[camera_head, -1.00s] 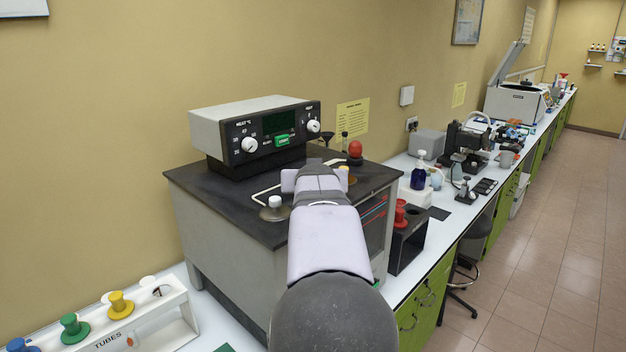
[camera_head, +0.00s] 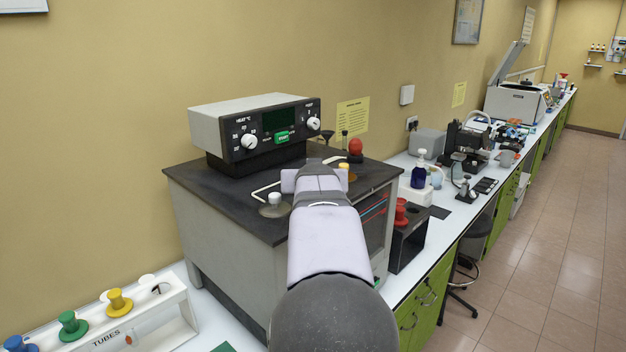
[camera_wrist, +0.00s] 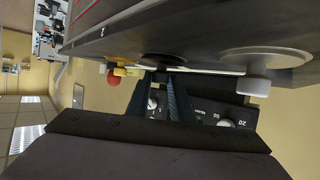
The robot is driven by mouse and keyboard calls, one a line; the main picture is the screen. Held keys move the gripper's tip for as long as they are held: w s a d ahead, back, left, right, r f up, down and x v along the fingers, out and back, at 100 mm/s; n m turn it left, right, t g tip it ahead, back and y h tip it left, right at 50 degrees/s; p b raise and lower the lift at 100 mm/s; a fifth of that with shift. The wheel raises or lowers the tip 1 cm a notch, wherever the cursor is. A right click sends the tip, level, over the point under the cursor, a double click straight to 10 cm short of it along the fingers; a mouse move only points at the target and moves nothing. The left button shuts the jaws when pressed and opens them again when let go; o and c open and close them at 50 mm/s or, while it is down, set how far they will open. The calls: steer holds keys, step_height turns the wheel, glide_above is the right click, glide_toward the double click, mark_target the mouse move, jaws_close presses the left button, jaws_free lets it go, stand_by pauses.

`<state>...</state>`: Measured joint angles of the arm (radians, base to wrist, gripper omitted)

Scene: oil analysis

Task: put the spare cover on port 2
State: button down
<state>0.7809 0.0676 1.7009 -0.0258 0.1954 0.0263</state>
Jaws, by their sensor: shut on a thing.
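My gripper (camera_wrist: 163,88) is shut on the small knob of a dark round cover (camera_wrist: 160,60) in the wrist view. The cover lies flat at or very close to the black top of the bath (camera_head: 215,195); I cannot tell whether it touches or covers an opening. A printed 2 shows on the bath near it. Another cover (camera_wrist: 266,58), with a white knob, sits on the top to the right in the wrist view; it also shows in the head view (camera_head: 275,208). In the head view my wrist hides the fingers and the held cover.
The control box (camera_head: 255,133) stands at the back of the bath top. A red ball (camera_head: 355,147) and an amber piece (camera_head: 351,157) are just beyond my wrist. A tube rack (camera_head: 125,335) is front left, and a dark stand (camera_head: 408,240) is right of the bath.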

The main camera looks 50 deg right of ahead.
steer(key=c, duration=1.5)
jaws_free()
steer(key=shift+s+a, duration=0.1)
steer(key=shift+b+v, duration=1.75)
steer(key=shift+v, duration=1.8)
